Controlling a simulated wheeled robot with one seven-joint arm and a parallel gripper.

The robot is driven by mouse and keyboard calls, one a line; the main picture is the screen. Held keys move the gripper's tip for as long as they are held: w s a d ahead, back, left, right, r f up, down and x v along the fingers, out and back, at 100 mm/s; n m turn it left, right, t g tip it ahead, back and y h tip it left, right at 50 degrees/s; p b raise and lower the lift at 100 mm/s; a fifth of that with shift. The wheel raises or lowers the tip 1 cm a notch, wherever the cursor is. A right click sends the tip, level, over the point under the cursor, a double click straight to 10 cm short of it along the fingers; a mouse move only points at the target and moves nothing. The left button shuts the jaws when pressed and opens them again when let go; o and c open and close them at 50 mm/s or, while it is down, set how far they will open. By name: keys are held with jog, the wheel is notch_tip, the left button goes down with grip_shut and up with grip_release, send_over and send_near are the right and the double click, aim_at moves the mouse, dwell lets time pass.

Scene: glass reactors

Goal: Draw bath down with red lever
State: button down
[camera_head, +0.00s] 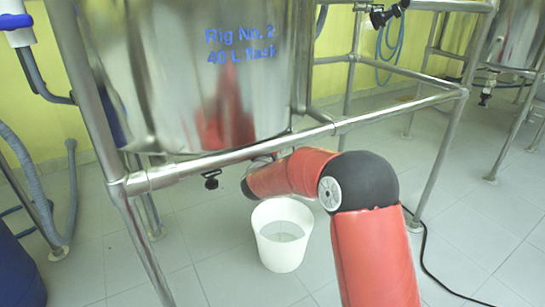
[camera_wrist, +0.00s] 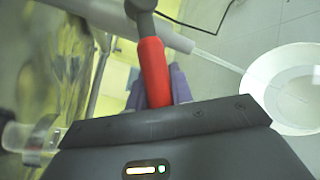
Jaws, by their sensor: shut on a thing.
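The steel bath (camera_head: 205,75) carries blue lettering, "Rig No. 2 40 L flask", and hangs inside a tubular frame. In the wrist view the red lever (camera_wrist: 152,72) runs up from between the purple-grey fingers of my gripper (camera_wrist: 157,90), which is shut on it. The lever joins a dark fitting beside a pale pipe (camera_wrist: 115,15). A thin pale streak, looking like a liquid stream, runs from near the pipe toward the white bucket (camera_wrist: 262,85). In the head view the bucket (camera_head: 281,258) stands on the floor below the bath, with what looks like liquid inside. My gripper and the lever are hidden there.
The frame's lower rail (camera_head: 230,154) and legs stand close around my arm. A black valve (camera_head: 211,180) hangs under the bath. A black cable (camera_head: 437,270) lies on the floor at right. A blue drum (camera_head: 20,275) and grey hose (camera_head: 60,215) are at left.

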jog(key=shift+a+r+m, duration=0.1)
jog(key=shift+r+m, duration=0.15)
jog(key=shift+m, duration=0.05)
jog(key=c, duration=1.2)
grip_release()
jog(key=shift+c, duration=0.2)
jog(key=shift+s, duration=0.1)
jog(key=s+r+b, duration=0.1)
jog(key=s, duration=0.6)
jog(key=shift+s+a+r, duration=0.15)
jog(key=shift+s+a, duration=0.1)
jog(key=shift+s, duration=0.05)
jog(key=shift+c, duration=0.4)
